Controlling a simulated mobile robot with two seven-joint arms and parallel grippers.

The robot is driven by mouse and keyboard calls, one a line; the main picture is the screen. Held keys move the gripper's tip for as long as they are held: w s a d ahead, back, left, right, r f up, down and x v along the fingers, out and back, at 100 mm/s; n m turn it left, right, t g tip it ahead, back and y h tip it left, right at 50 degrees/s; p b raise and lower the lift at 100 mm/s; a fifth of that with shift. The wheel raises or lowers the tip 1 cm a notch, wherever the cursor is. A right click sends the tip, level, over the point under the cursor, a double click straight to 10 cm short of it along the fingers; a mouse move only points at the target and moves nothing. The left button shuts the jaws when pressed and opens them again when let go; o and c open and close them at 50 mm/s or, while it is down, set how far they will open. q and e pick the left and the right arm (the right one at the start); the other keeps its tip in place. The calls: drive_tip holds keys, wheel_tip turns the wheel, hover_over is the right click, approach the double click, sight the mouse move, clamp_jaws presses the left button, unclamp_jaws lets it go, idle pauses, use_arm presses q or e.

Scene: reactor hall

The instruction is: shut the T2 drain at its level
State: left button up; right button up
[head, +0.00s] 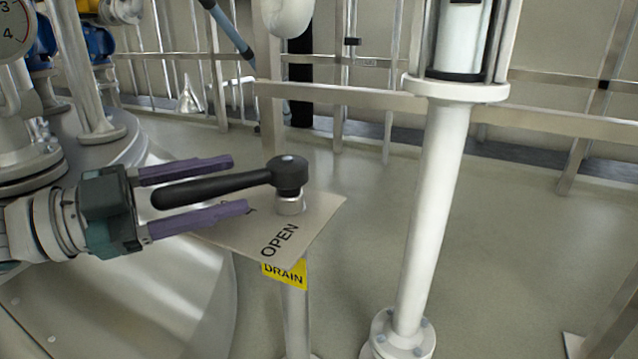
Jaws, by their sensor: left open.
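The black drain lever (225,187) sits on a short metal stem above a grey plate (318,213). The plate carries the word OPEN near its front corner; other lettering is mostly hidden by my gripper. A yellow DRAIN label (285,273) hangs below the plate's edge. The lever points left from its pivot. My left gripper (239,184) comes in from the left with its purple fingers open, one on each side of the lever. I cannot tell whether they touch it. A sight glass (462,38) stands at upper right; its level is hard to read. My right gripper is not in view.
A white pipe (432,210) with a bolted base flange stands right of the plate. A large metal vessel (185,300) fills the lower left. Railings (330,95) run across the back. A dial gauge (12,30) is at the upper left. Grey floor lies open between.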

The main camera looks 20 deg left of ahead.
use_arm(q)
drive_tip(key=shift+w+d, duration=0.2)
drive_tip(key=shift+w, duration=0.05)
clamp_jaws()
idle(0.3)
idle(0.9)
